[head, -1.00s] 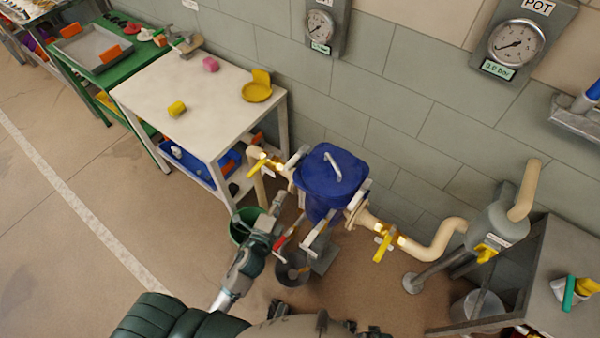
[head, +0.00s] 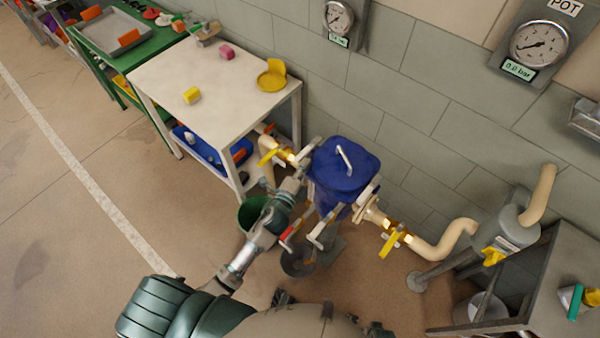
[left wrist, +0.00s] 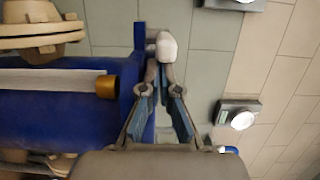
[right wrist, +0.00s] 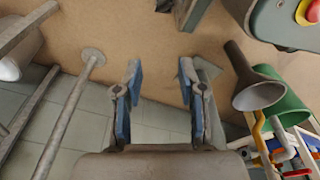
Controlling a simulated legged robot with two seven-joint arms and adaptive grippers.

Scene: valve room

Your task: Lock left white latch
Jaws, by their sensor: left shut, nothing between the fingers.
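The blue pot (head: 345,165) stands with its lid on and a light handle on top. A white latch (head: 309,148) sits at the pot's upper left edge; its white end also shows in the left wrist view (left wrist: 166,46). My left gripper (head: 297,180) is beside the pot's left side, just below this latch. In the left wrist view my left fingers (left wrist: 160,82) converge right under the latch's white end, with nothing held; whether they touch it is unclear. Another white latch (head: 368,190) is on the pot's right. My right gripper (right wrist: 160,75) is open and empty, over the floor.
Cream pipes with yellow valves (head: 392,240) run from both sides of the pot. A red-handled lever (head: 291,234) is at its front. A white table (head: 215,75) stands at left, a green bucket (head: 252,212) below. A grey funnel (right wrist: 257,92) shows in the right wrist view.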

